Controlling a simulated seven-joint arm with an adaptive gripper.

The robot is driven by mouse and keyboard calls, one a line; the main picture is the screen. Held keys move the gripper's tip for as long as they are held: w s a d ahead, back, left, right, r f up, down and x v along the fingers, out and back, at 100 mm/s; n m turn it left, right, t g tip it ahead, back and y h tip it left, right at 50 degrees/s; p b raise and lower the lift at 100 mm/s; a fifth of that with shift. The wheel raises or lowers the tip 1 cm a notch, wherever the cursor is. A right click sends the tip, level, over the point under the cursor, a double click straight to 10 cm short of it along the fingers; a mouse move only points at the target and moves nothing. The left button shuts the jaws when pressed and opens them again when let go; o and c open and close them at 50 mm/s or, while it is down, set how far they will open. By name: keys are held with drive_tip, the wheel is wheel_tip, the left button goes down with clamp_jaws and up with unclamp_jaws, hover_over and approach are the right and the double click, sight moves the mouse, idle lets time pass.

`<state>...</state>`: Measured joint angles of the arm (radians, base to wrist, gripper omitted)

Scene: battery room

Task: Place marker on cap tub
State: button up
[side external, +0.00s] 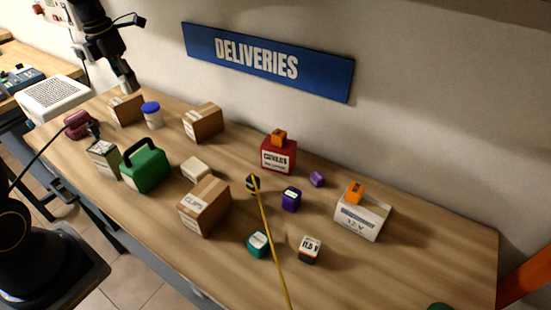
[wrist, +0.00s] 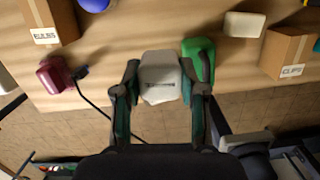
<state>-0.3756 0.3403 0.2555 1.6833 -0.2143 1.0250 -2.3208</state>
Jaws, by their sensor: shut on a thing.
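A white tub with a blue lid (side external: 152,114) stands upright near the wall. Its blue lid (wrist: 95,4) is cut by the top edge in the wrist view.
The tub stands between two cardboard boxes, one labelled BULBS (wrist: 48,22). A green case (side external: 145,166), a pale labelled box (side external: 103,159), a maroon object (side external: 79,124) with a cable and the CLIPS box (side external: 204,206) stand nearer the front edge. Small blocks lie farther right.

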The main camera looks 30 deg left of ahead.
drive_tip(key=s+a+n, duration=0.1)
drive_tip(key=s+a, duration=0.1)
drive_tip(key=a, duration=0.2)
hover_over(151, 105)
drive_tip(key=f, duration=0.9)
drive_tip(key=shift+s+f, duration=0.25)
drive_tip(key=shift+s, duration=0.15)
drive_tip(key=shift+w+f, duration=0.15)
drive_tip(key=shift+f, duration=1.65)
drive_tip(key=shift+f, duration=0.15)
drive_tip(key=o, duration=1.1)
